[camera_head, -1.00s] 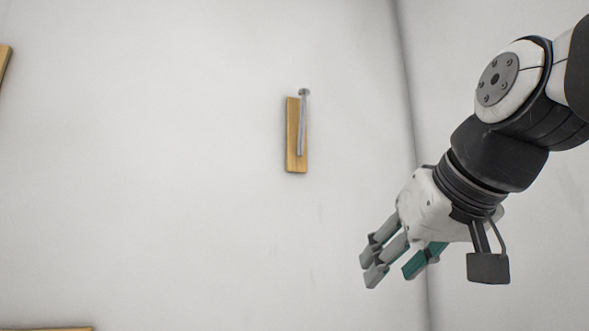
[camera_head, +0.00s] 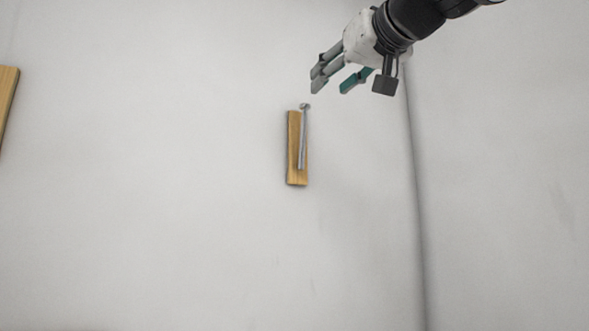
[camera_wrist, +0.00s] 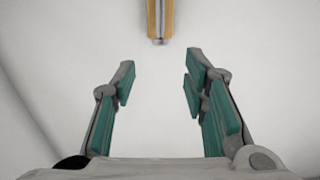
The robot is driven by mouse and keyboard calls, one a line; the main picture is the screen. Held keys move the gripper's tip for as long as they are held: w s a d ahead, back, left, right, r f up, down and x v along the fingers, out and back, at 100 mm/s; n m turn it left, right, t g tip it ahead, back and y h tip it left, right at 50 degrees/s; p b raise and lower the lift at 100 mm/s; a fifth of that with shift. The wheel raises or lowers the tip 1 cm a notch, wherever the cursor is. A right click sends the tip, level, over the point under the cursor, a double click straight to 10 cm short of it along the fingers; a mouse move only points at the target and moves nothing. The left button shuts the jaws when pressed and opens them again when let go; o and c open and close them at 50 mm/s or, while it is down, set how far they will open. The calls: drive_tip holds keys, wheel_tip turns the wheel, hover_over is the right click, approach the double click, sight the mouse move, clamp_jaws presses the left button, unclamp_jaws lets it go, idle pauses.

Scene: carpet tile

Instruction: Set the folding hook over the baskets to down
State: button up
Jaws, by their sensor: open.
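The folding hook (camera_head: 303,138) is a thin grey metal rod with a round knob at its top. It stands upright along a small wooden plate (camera_head: 293,150) fixed to the white wall. My gripper (camera_head: 333,88) is open and empty, above and to the right of the hook's knob in the head view, apart from it. In the wrist view the knob end of the hook (camera_wrist: 159,41) and the wooden plate (camera_wrist: 151,20) show at the top centre, beyond the gap between my open fingers (camera_wrist: 158,75). No baskets show.
Part of another wooden piece (camera_head: 7,95) is at the left edge of the head view. A wall corner (camera_head: 415,170) runs vertically to the right of the hook. The wall around the plate is bare.

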sight(307, 105)
drive_tip(key=p+x, duration=0.3)
drive_tip(key=x, duration=0.7)
drive_tip(key=shift+w+a+p, duration=0.15)
drive_tip(key=shift+w+p, duration=0.2)
drive_tip(key=shift+w, duration=0.05)
clamp_jaws()
